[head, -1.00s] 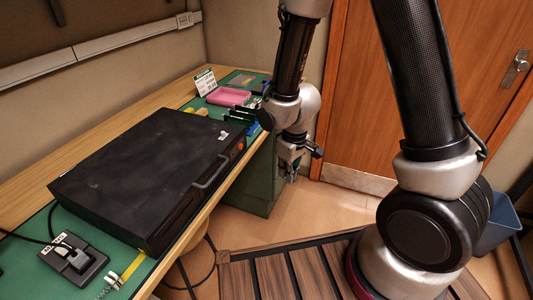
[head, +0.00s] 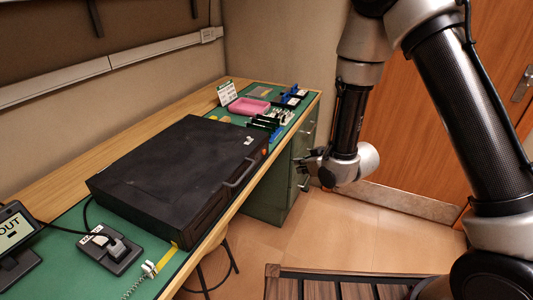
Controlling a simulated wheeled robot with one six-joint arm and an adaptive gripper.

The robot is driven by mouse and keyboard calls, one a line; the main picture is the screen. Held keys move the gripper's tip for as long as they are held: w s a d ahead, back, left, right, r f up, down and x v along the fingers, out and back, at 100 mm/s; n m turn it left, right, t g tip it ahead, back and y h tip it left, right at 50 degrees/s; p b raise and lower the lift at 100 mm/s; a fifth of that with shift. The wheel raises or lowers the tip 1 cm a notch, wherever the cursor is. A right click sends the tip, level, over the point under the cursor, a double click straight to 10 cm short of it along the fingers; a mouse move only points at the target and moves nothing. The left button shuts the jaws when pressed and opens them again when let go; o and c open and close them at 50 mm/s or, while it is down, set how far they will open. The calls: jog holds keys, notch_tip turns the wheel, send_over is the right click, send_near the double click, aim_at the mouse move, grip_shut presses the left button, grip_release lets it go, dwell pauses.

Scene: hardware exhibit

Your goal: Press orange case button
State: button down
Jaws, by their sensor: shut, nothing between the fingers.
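The black case (head: 175,170) lies flat on the green mat of the workbench, with its handle (head: 241,171) on the front side. A small orange spot (head: 264,152), which looks like the orange button, shows on the case's front side near its far right corner. My gripper (head: 304,168) is to the right of the case, beyond the bench's front edge, and points left toward that side. It is shut and empty, apart from the case and the button. The fingers are small and dark here.
A pink tray (head: 249,106), a small sign (head: 227,93) and several small parts stand on the bench behind the case. A dark device (head: 109,248) with a cable sits at the near left. A green cabinet (head: 290,175) is under the bench's far end. Floor is open before the bench.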

send_near(265, 158)
jog(key=shift+w+a+f, duration=0.15)
jog(key=shift+w+f, duration=0.3)
jog(key=shift+f, duration=0.15)
jog(key=shift+w+a+f, duration=0.2)
jog(key=shift+w+f, duration=0.25)
jog(key=shift+f, duration=0.15)
jog(key=shift+a, duration=0.1)
dwell(0.8)
jog(key=shift+w+a, duration=0.15)
jog(key=shift+a, duration=0.2)
jog(key=shift+w+a, duration=0.15)
jog(key=shift+a, duration=0.25)
dwell(0.7)
jog(key=shift+s+d, duration=0.3)
jog(key=shift+d, duration=0.55)
jog(key=shift+s+d, duration=0.3)
jog(key=shift+d, duration=0.5)
jog(key=shift+s+d, duration=0.25)
jog(key=shift+d, duration=0.5)
jog(key=shift+s+d, duration=0.3)
jog(key=shift+d, duration=0.5)
